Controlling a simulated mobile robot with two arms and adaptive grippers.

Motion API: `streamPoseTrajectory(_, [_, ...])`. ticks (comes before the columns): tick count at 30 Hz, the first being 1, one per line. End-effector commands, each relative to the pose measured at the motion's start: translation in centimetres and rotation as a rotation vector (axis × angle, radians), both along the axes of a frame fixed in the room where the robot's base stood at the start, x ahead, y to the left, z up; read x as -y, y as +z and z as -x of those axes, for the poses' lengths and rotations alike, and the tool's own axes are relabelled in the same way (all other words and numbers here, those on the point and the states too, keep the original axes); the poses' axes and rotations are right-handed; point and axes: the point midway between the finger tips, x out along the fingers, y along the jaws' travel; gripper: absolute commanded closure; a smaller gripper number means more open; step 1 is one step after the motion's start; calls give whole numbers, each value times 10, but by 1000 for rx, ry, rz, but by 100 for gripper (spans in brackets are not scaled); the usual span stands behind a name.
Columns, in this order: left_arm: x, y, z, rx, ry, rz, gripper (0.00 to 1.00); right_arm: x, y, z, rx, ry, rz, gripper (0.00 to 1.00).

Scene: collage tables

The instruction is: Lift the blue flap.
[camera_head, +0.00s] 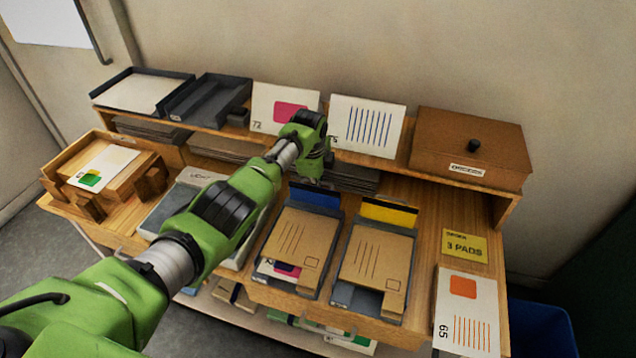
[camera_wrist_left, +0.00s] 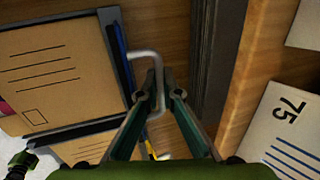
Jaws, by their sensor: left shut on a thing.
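The blue flap (camera_head: 315,196) stands at the back edge of the left of two trays holding brown envelopes. In the left wrist view the blue flap (camera_wrist_left: 122,50) shows as a thin strip, with a grey wire handle (camera_wrist_left: 145,55) beside it. My left gripper (camera_head: 318,172) is just behind the blue flap in the head view. In the left wrist view its fingers (camera_wrist_left: 159,97) are shut on the wire handle. The fingertips are partly hidden in the head view by the wrist. My right gripper is not in view.
A yellow flap (camera_head: 388,212) stands on the neighbouring tray. Brown envelopes (camera_head: 300,240) lie in front of the flaps. Cards stamped 72 (camera_head: 284,105) and 75 (camera_head: 366,125) lean on the raised shelf behind my gripper. A brown lidded box (camera_head: 466,150) is at the right.

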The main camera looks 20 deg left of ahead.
Motion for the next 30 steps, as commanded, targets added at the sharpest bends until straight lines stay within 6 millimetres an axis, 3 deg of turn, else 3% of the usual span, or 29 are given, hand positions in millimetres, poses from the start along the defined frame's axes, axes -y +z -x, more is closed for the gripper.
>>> streamPoseTrajectory(16, [1, -1, 0, 2, -2, 2, 100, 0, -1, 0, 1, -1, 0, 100])
streamPoseTrajectory(17, [1, -1, 0, 2, -2, 2, 87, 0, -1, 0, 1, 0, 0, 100])
streamPoseTrajectory(30, [0, 4, 0, 2, -1, 1, 87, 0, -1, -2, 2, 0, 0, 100])
